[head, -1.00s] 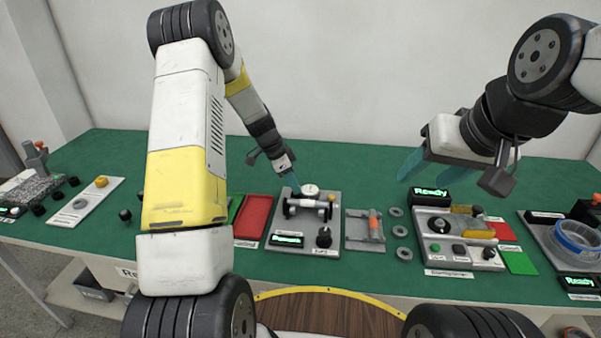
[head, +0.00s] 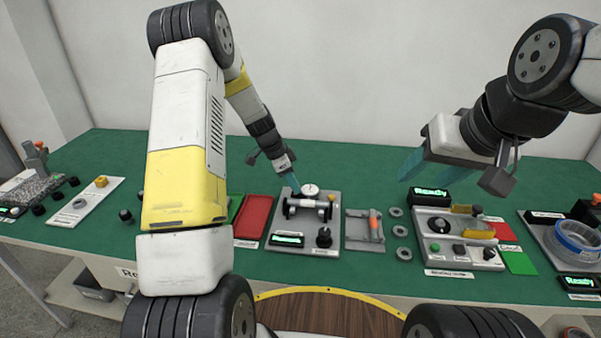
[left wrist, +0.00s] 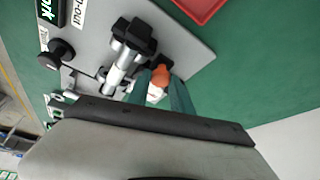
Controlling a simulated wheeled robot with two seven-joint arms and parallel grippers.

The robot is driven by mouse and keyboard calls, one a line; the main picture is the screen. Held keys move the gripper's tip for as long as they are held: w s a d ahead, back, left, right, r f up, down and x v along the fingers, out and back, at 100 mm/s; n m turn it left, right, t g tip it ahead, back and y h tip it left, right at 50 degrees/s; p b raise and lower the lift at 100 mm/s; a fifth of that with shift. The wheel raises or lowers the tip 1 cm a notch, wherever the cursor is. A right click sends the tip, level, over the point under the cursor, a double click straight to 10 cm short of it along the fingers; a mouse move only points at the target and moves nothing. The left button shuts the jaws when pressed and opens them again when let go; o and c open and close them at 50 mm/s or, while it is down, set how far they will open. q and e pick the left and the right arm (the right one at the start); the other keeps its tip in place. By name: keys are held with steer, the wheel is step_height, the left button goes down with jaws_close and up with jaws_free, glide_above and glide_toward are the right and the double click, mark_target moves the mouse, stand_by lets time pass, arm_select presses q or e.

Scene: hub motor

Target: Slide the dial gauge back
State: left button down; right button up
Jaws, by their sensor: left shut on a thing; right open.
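The run-out station (head: 275,225) is a grey plate on the green bench. It carries a round white dial gauge (head: 310,190) at its back and a light shaft (head: 305,207) on dark supports. The shaft also shows in the left wrist view (left wrist: 118,72). My left gripper (head: 295,186) reaches down at the back left of the plate, beside the gauge. In the left wrist view its teal fingers close on an orange knob (left wrist: 160,75), with a white part partly hidden between them. My right gripper (head: 418,165) is open and empty above the bench at right.
A red tray (head: 254,218) lies left of the station. A grey holder (head: 365,230) with an orange-tipped part and several rings (head: 401,232) are to its right. Another station (head: 455,225) with a green "Ready" display stands further right. The back of the bench is mostly clear.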

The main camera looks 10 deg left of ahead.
arm_select(q)
steer(key=shift+w, duration=0.1)
stand_by(0.4)
steer(key=w, duration=0.3)
steer(key=shift+w+r, duration=0.1)
steer(key=shift+w, duration=0.05)
steer(key=c, duration=1.2)
jaws_free()
steer(key=shift+w, duration=0.1)
steer(key=shift+o, duration=0.2)
steer(key=v, duration=0.7)
steer(key=shift+a+r, duration=0.2)
steer(key=shift+r, duration=0.1)
